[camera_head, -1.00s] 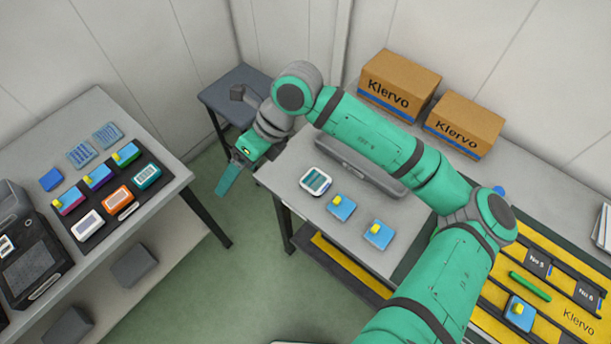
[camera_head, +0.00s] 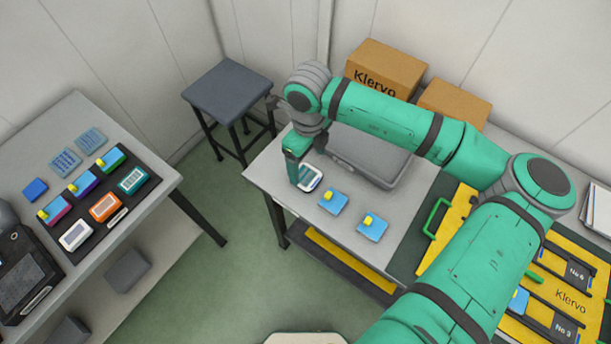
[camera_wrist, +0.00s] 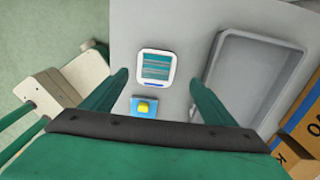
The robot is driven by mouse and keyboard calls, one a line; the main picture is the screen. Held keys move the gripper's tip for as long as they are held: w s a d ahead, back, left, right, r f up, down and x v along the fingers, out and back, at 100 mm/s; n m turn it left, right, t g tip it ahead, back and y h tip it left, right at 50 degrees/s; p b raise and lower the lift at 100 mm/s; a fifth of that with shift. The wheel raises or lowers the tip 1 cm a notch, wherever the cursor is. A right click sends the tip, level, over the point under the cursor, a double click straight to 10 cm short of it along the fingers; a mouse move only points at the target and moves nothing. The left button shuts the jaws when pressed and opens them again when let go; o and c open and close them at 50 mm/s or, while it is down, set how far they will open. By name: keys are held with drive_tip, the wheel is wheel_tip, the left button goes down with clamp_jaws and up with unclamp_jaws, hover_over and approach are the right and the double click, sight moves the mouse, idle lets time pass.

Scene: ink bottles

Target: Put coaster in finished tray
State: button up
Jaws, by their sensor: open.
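The likely coaster (camera_head: 311,179) is a white rounded square with a teal striped face. It lies flat on the grey table and is partly hidden behind my gripper (camera_head: 294,178) in the head view. In the wrist view the coaster (camera_wrist: 156,68) is whole, lying between and beyond the fingertips of my gripper (camera_wrist: 158,82). My gripper is open and empty, pointing down above the table. A shallow grey tray (camera_head: 392,178), which I take for the finished tray, lies just right of the coaster; it also shows in the wrist view (camera_wrist: 222,75), empty where visible.
Cardboard boxes (camera_head: 385,68) stand behind. A dark stool (camera_head: 228,92) stands beyond the left edge. A side table (camera_head: 80,115) at left holds several coloured blocks.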

sight(306, 176)
drive_tip(key=f, duration=0.4)
drive_tip(key=shift+s+a+f, duration=0.1)
drive_tip(key=shift+s+a, duration=0.2)
drive_tip(key=shift+s, duration=0.05)
drive_tip(key=shift+f, duration=0.55)
drive_tip(key=c, duration=1.3)
drive_tip(key=shift+c, duration=0.2)
drive_tip(key=shift+r, duration=0.15)
drive_tip(key=shift+r, duration=0.5)
drive_tip(key=s+a+r, duration=0.5)
drive_tip(key=s+r, duration=0.6)
drive_tip(key=s, duration=0.2)
drive_tip(key=shift+r, duration=0.4)
